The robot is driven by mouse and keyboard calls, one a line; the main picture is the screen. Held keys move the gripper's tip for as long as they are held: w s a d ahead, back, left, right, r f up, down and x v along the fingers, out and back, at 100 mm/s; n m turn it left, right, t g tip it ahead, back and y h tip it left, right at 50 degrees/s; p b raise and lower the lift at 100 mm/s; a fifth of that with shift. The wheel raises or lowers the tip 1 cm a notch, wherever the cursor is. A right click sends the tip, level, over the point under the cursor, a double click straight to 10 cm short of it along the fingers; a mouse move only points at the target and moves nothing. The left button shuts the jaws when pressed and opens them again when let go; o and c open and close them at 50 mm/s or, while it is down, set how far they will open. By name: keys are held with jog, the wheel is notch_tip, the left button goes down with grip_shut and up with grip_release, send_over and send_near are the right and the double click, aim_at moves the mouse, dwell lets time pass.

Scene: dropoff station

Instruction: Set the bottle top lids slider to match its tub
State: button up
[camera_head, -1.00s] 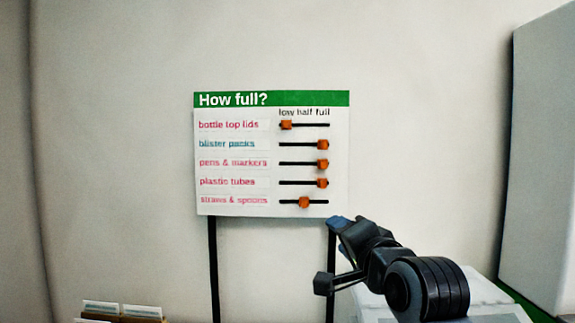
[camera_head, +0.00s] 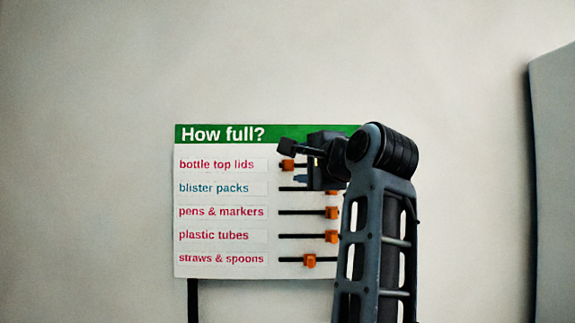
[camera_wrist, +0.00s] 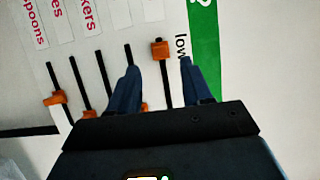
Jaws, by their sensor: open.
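The bottle top lids slider knob (camera_head: 287,165) is orange and sits at the left, low end of the top black track. In the wrist view this knob (camera_wrist: 159,47) lies just beyond my fingertips, centred between them, at the end of its track by the word "low". My gripper (camera_wrist: 160,64) is open and empty, its two blue fingers on either side of that track. In the head view my gripper (camera_head: 308,172) covers the right part of the top track. I cannot tell how far the fingertips are from the board. No tub of bottle top lids is in view.
The white "How full?" board (camera_head: 222,223) has lower sliders for blister packs, pens & markers (camera_head: 331,212), plastic tubes (camera_head: 331,236) and straws & spoons (camera_head: 309,261). The left finger passes close over the blister packs track in the wrist view. A grey block (camera_head: 555,190) stands at the right.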

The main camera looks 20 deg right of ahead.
aim_at(290, 166)
jog(key=w, duration=0.2)
jog(key=w+p, duration=0.1)
jog(key=w, duration=0.3)
jog(key=shift+w+a, duration=0.2)
jog(key=shift+a, duration=0.05)
jog(key=shift+c, duration=0.5)
grip_shut()
jog(key=shift+f, duration=0.1)
